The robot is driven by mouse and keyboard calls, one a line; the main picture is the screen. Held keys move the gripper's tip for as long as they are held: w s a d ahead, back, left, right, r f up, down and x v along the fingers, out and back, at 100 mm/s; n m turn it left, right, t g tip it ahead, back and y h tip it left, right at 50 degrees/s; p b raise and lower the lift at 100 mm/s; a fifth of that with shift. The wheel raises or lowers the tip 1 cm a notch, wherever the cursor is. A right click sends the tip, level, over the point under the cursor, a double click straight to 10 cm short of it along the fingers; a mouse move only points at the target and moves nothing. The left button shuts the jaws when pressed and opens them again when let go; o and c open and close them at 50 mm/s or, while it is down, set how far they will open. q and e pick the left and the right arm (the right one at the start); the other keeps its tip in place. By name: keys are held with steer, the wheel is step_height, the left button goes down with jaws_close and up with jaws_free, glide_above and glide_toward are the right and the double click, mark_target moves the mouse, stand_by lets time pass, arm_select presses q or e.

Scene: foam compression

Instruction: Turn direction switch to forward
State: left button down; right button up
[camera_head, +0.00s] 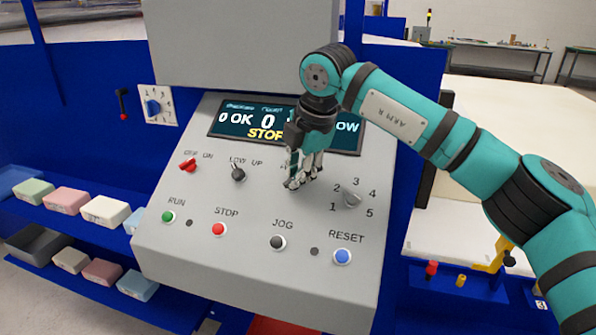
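The grey control panel (190,255) faces me in the middle of the view. My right gripper (299,182) points down at the panel's upper row, between the LOW/UP switch and the 1–5 knob. Its fingers cover the spot there, so a direction switch and most of its labels are hidden; only a scrap of lettering shows beside the fingers. The fingertips look close together at the panel surface, but I cannot tell whether they grip anything or touch it. My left gripper is not in view.
The red OFF/ON switch (188,165), black LOW/UP switch (238,174) and 1–5 knob (352,199) flank the gripper. Below are the green RUN (168,217), red STOP (218,229), black JOG (277,242) and blue RESET (342,256) buttons. The display (235,124) is partly covered.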

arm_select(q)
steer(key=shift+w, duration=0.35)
arm_select(e)
jaws_close()
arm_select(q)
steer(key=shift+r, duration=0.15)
